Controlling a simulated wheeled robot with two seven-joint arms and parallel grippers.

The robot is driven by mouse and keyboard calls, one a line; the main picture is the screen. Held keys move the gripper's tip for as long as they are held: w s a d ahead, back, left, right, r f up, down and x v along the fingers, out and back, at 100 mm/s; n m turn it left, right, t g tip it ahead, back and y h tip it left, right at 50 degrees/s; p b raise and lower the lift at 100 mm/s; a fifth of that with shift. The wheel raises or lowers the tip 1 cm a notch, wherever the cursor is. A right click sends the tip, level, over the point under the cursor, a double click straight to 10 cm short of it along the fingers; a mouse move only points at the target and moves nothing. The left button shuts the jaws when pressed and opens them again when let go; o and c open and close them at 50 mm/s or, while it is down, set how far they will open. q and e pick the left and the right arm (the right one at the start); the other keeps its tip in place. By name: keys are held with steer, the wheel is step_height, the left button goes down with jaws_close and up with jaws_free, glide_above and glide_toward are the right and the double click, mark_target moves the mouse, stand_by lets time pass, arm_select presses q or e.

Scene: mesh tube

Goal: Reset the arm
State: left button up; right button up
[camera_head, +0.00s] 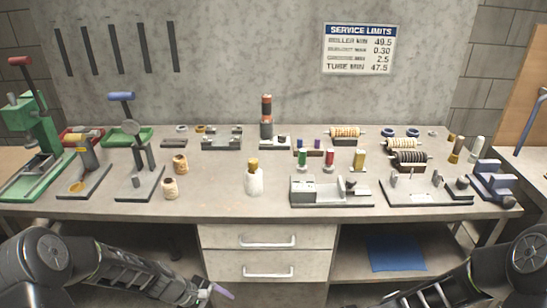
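My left arm (125,268) comes in from the lower left and hangs below the front edge of the workbench. Its gripper (207,291) is at the bottom edge of the picture, partly cut off, in front of the drawers. A small purple piece (222,290) shows at its tip; I cannot tell whether it is held or part of the gripper. My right arm (455,285) comes in from the lower right and also stays below the bench top. Its gripper end is not visible. Neither arm touches anything on the bench.
The workbench (225,207) carries a green press (38,130), a white bottle (253,180), tan spools (180,164), a grey fixture (325,192), and striped rollers (409,158). Drawers (266,238) sit below. A blue mat (396,253) lies on the lower shelf. The bench's front strip is mostly clear.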

steer(key=s+f+n+h, duration=0.3)
steer(key=s+f+n, duration=0.3)
steer(key=f+n, duration=0.1)
arm_select(q)
steer(key=s+d+f+m, duration=0.2)
steer(key=s+m, duration=0.1)
steer(key=s, duration=0.5)
steer(key=s+d+f+m+g+y, duration=0.1)
steer(key=s+d+f+m, duration=0.1)
steer(key=s, duration=0.6)
steer(key=s+d+f+m, duration=0.3)
steer(key=s+d+m, duration=0.1)
steer(key=s, duration=0.4)
steer(key=shift+m+y, duration=0.4)
steer(key=shift+m, duration=0.1)
arm_select(e)
steer(key=s+a+f+n+g, duration=0.1)
steer(key=s+a+f+n, duration=0.2)
steer(key=s+a+n, duration=0.2)
steer(key=shift+s, duration=1.15)
arm_select(q)
steer(key=shift+d, duration=0.1)
arm_select(e)
steer(key=shift+a, duration=0.1)
